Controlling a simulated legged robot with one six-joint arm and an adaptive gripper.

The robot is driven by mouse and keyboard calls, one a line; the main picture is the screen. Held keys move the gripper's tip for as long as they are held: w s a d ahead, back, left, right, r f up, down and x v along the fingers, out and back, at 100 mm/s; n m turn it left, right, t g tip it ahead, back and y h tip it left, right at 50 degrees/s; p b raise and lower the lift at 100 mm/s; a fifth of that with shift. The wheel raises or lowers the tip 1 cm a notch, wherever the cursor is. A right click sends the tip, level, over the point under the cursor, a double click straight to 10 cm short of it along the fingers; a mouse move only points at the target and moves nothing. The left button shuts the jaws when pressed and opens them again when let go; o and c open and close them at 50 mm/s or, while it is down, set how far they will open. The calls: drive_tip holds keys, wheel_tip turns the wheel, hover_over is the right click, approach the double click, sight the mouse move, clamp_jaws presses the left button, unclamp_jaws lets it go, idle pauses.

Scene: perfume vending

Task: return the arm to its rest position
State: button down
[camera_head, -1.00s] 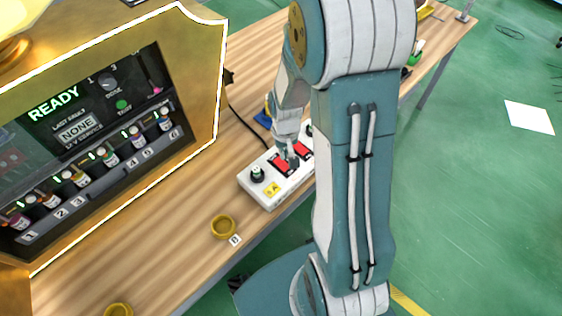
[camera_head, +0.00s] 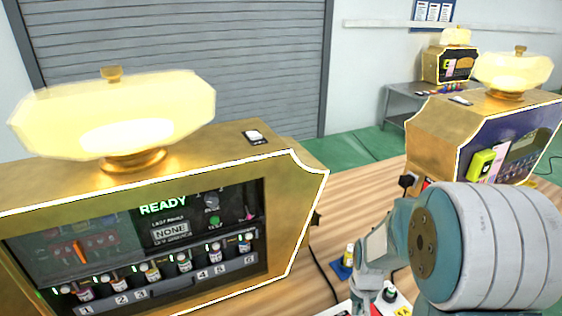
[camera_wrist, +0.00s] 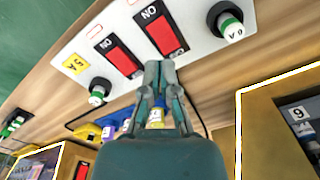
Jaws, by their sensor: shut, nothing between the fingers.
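My gripper (camera_wrist: 160,75) is shut and empty in the wrist view, with its fingertips together. It appears in front of the white control box (camera_wrist: 202,20), near the lower end of a red switch (camera_wrist: 160,31); I cannot tell whether it touches. A second red switch (camera_wrist: 118,57) is to its left. In the head view my arm is at the lower right, and the gripper's fingertips are hard to make out there. The control box shows only in part at the bottom edge (camera_head: 404,305).
A gold vending machine (camera_head: 303,185) with a lit READY panel stands at the left on the wooden table (camera_head: 345,210). Another gold machine (camera_head: 432,135) is at the right. A blue holder (camera_head: 341,271) with a small bottle sits near my arm. A shutter (camera_head: 270,60) is behind.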

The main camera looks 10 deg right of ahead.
drive_tip(key=s+a+r+t, duration=0.2)
drive_tip(key=s+r, duration=0.2)
drive_tip(key=r, duration=0.3)
drive_tip(key=s+a+r+n+t, duration=0.1)
drive_tip(key=s+a+r, duration=0.2)
drive_tip(key=s+r, duration=0.2)
drive_tip(key=s+a+r+n+t, duration=0.1)
drive_tip(key=s+a+r+t, duration=0.1)
drive_tip(key=r, duration=0.9)
drive_tip(key=shift+s+a+t, duration=0.3)
drive_tip(key=shift+s+a, duration=0.4)
drive_tip(key=shift+s, duration=0.5)
